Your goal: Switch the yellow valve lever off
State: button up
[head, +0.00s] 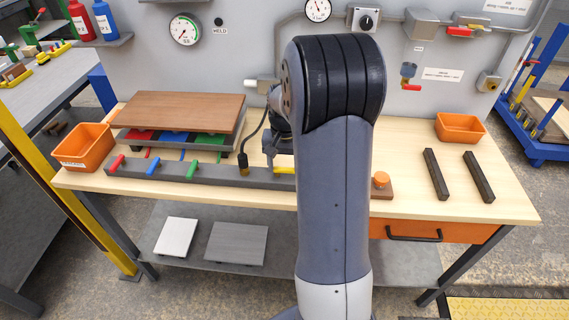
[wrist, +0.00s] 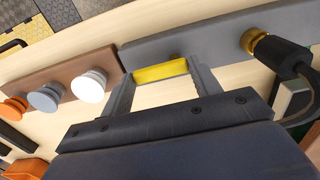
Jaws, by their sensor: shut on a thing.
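The yellow valve lever (wrist: 160,72) lies across the end of a grey manifold bar (wrist: 205,38) in the wrist view. My gripper (wrist: 159,76) has one finger at each end of the lever and is shut on it. In the head view a bit of the yellow lever (head: 284,170) shows beside my arm, below my gripper (head: 278,160). The red lever (head: 117,162), blue lever (head: 152,167) and green lever (head: 192,168) stand along the same bar to the left. My arm hides the bar's right end in the head view.
A black cable plug with a brass collar (wrist: 258,41) stands on the bar near my gripper. A brown block (wrist: 62,85) carries orange, grey and white knobs. A brown board (head: 180,113) lies behind the bar.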

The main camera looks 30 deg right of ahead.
aim_at(285, 168)
jog(key=o, duration=1)
notch_tip(285, 168, up, 11)
jog(key=shift+f, duration=0.1)
dwell(0.3)
notch_tip(285, 168, down, 11)
jog(key=shift+s+a+m, duration=0.1)
jog(key=shift+s+m, duration=0.05)
jog(key=shift+m, duration=0.75)
